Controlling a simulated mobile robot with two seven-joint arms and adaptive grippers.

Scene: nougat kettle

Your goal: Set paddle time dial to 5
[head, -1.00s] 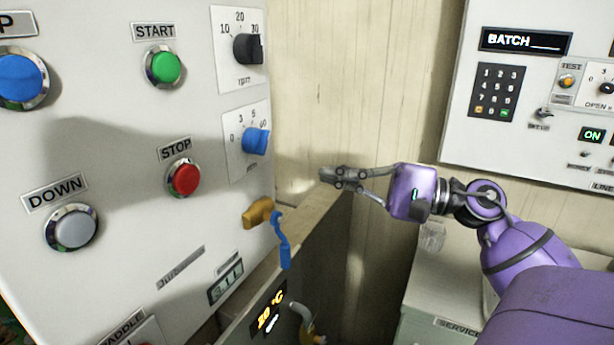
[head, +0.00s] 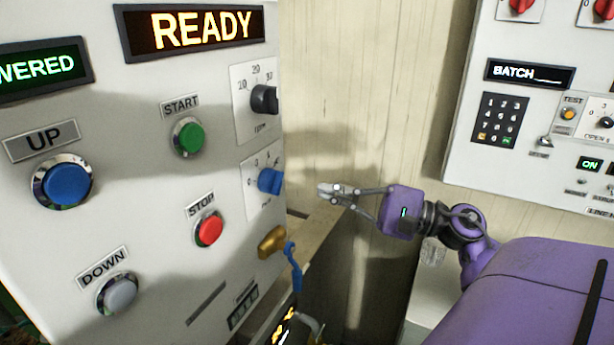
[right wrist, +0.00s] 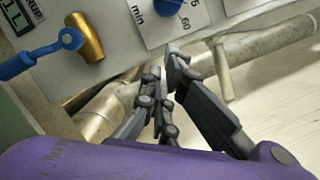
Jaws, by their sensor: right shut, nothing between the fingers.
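The paddle time dial is a blue knob (head: 270,181) on a white scale plate at the right edge of the control panel, below the black rpm knob. In the right wrist view the blue knob (right wrist: 169,5) is cut off at the top, with "min" and 60 beside it. Its exact setting cannot be read. My right gripper (head: 322,190) is shut and empty, to the right of the knob and apart from it. In the right wrist view my right gripper (right wrist: 167,62) shows its fingertips below the dial plate. My left gripper is not in view.
A brass piece (head: 271,241) with a blue handle sticks out below the dial. The red STOP button (head: 208,231) and green START button (head: 188,137) are to its left. A second panel with a keypad (head: 499,117) hangs at the right. A pipe (right wrist: 262,47) runs behind my fingers.

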